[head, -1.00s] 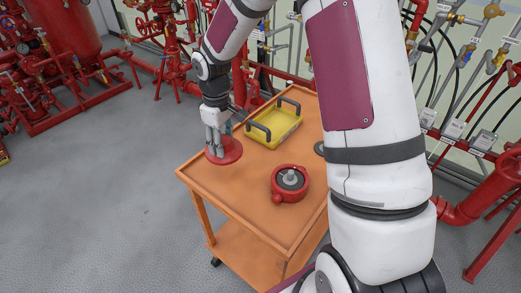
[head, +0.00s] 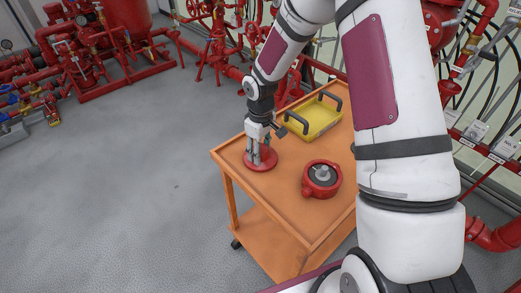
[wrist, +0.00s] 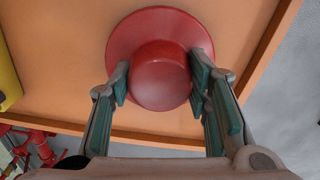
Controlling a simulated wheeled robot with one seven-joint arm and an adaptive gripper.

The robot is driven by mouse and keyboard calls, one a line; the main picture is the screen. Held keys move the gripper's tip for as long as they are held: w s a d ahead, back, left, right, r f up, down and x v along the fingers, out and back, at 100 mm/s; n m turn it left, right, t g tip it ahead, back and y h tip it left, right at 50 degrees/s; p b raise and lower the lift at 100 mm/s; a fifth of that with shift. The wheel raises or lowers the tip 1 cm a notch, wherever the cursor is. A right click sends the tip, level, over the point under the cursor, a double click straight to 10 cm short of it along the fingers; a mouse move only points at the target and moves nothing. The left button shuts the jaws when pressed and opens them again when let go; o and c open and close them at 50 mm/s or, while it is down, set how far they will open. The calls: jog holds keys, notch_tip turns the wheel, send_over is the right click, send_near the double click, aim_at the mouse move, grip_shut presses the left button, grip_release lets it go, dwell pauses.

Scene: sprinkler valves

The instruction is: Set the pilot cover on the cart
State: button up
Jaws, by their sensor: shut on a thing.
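The pilot cover (head: 261,160) is a red round flange with a raised dome. It is over the left end of the orange cart (head: 290,218), level, at or very near the top; I cannot tell if it fully rests there. My gripper (head: 260,150) points down and is shut on the dome. In the wrist view the cover (wrist: 160,76) sits between the green-padded fingers of my gripper (wrist: 162,85), with the cart top (wrist: 60,50) behind it.
A red round valve part (head: 322,180) with a dark ring and grey centre stands on the cart, right of the cover. A yellow tray (head: 312,119) with dark handles lies behind. Red pipework (head: 215,45) stands farther back. Floor left of the cart is clear.

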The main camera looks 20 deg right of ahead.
jog(key=shift+f, duration=0.15)
jog(key=o, duration=1.2)
jog(key=s+r+m+t+h, duration=0.1)
jog(key=s+r, duration=0.2)
jog(key=r, duration=0.8)
jog(key=s+r+m, duration=0.1)
jog(key=s+r, duration=0.3)
jog(key=r, duration=0.7)
jog(key=s+r+m+t, duration=0.1)
jog(key=s+r, duration=0.2)
jog(key=s, duration=0.4)
jog(key=s+r+m+t, duration=0.1)
jog(key=s+r+m, duration=0.1)
jog(key=s, duration=0.5)
jog(key=s+r+m+t+y, duration=0.1)
jog(key=s+r, duration=0.3)
jog(key=s, duration=0.4)
jog(key=shift+d+r+m, duration=0.15)
jog(key=shift+m, duration=0.15)
